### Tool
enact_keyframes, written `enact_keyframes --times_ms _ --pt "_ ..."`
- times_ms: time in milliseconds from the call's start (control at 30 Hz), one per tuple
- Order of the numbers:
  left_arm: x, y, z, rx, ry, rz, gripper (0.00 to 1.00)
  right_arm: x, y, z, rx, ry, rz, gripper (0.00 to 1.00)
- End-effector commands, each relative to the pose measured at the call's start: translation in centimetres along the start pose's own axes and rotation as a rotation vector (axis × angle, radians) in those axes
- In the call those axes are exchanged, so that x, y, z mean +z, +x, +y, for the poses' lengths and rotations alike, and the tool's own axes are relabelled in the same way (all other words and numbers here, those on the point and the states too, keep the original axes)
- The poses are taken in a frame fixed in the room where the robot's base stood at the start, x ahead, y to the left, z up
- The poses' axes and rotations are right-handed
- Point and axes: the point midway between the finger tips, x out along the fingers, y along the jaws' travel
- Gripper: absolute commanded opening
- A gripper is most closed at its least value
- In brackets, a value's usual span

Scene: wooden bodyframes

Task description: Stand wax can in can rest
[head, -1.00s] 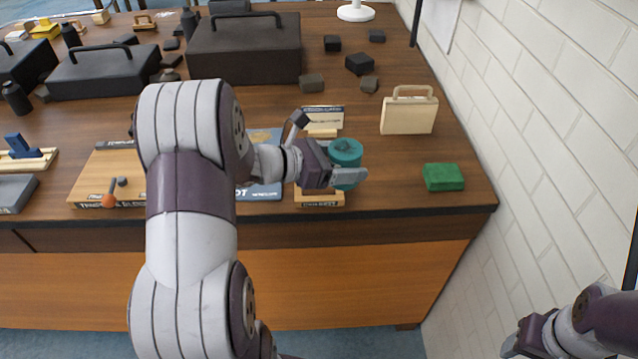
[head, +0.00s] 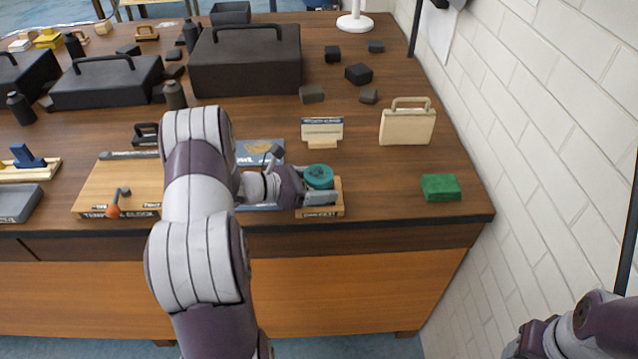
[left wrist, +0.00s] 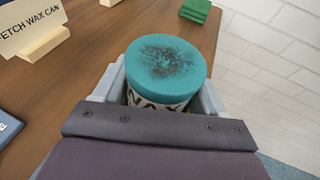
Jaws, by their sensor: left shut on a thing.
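The wax can (head: 319,175) has a teal lid with dark smudges. In the left wrist view the can (left wrist: 165,65) shows a white body with dark lettering. My left gripper (head: 322,192) is shut around the can, with a finger on each side. The can looks upright over the can rest (head: 320,211), a wooden block with a dark label at the table's front edge. The can's bottom is hidden by the gripper, so I cannot tell whether it touches the rest. Of my right arm only a part shows at the lower right; its fingers are out of view.
A small lettered sign (head: 322,130) stands behind the can rest. A pale wooden case (head: 407,126) and a green block (head: 441,187) are to the right. A wooden board (head: 120,183) with an orange-knobbed lever lies left. The table between rest and green block is clear.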

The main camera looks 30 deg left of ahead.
Motion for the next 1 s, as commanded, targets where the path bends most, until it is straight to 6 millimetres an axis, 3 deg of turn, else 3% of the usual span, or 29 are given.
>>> enact_keyframes --times_ms 33,100,467,567,800,1000 --pt "-0.1 0.0 0.0 0.000 0.000 0.000 0.77 0.0 0.1 0.0 0.000 0.000 0.000 0.57" --pt "0.0 0.0 0.0 0.000 0.000 0.000 0.96 0.0 0.1 0.0 0.000 0.000 0.000 0.57" --pt "0.7 -0.2 0.0 0.000 -0.001 0.000 0.96 -0.1 -0.8 0.0 0.000 0.000 0.000 0.57" --pt "0.1 -1.6 0.1 0.004 0.000 0.000 0.96 0.0 0.0 0.0 0.000 0.000 0.000 0.57" --pt "0.0 -7.7 0.1 0.006 0.001 0.000 0.96 0.1 1.0 0.0 0.000 0.000 0.000 0.57" --pt "0.1 -11.3 0.1 0.003 -0.001 0.000 0.96 0.2 1.5 0.0 0.000 0.000 0.000 0.57"
